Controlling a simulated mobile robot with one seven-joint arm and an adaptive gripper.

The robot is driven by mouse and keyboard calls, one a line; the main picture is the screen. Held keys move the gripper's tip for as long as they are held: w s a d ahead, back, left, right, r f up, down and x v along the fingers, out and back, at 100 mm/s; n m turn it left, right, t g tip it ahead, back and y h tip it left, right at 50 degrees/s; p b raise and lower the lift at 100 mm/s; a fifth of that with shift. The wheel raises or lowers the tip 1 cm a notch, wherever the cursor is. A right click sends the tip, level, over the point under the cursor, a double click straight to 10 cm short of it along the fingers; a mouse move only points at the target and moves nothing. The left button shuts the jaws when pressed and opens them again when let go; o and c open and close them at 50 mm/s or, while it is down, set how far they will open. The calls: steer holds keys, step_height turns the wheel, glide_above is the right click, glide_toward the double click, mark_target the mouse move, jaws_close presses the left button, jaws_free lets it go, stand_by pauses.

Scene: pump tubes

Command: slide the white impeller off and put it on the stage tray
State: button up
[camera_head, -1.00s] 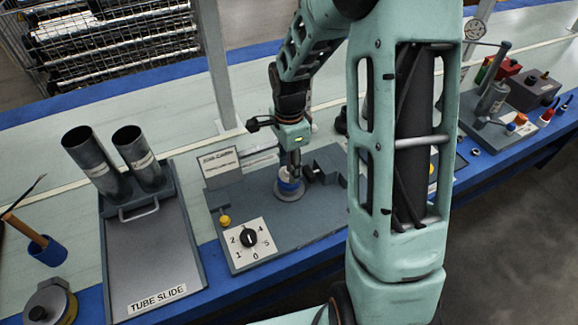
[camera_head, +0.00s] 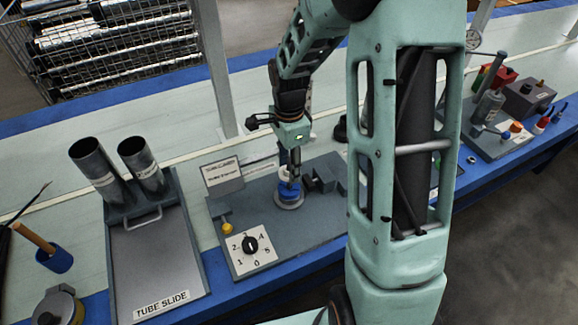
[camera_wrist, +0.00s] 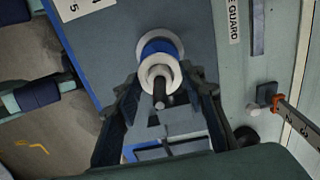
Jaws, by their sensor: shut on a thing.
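The white impeller (camera_wrist: 160,72) is a small ring around a dark upright shaft (camera_wrist: 159,93), above a blue part (camera_wrist: 160,47) in the wrist view. In the head view the white impeller (camera_head: 284,173) is partly hidden by the fingers, with the blue part (camera_head: 288,190) below it on a pale round base (camera_head: 288,202). My gripper (camera_head: 290,174) points down and is shut on the white impeller, one finger on each side in the wrist view (camera_wrist: 160,77). I cannot make out the stage tray for certain; my arm covers part of the bench.
A dial plate (camera_head: 249,248), a yellow knob (camera_head: 227,229) and a small sign (camera_head: 221,174) stand left of the shaft. Dark blocks (camera_head: 321,178) stand close on its right. The tube slide (camera_head: 160,255) with two upright tubes is farther left.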

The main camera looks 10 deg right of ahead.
steer(key=shift+r+p, duration=3.55)
steer(key=shift+r, duration=1.55)
steer(key=shift+r, duration=0.1)
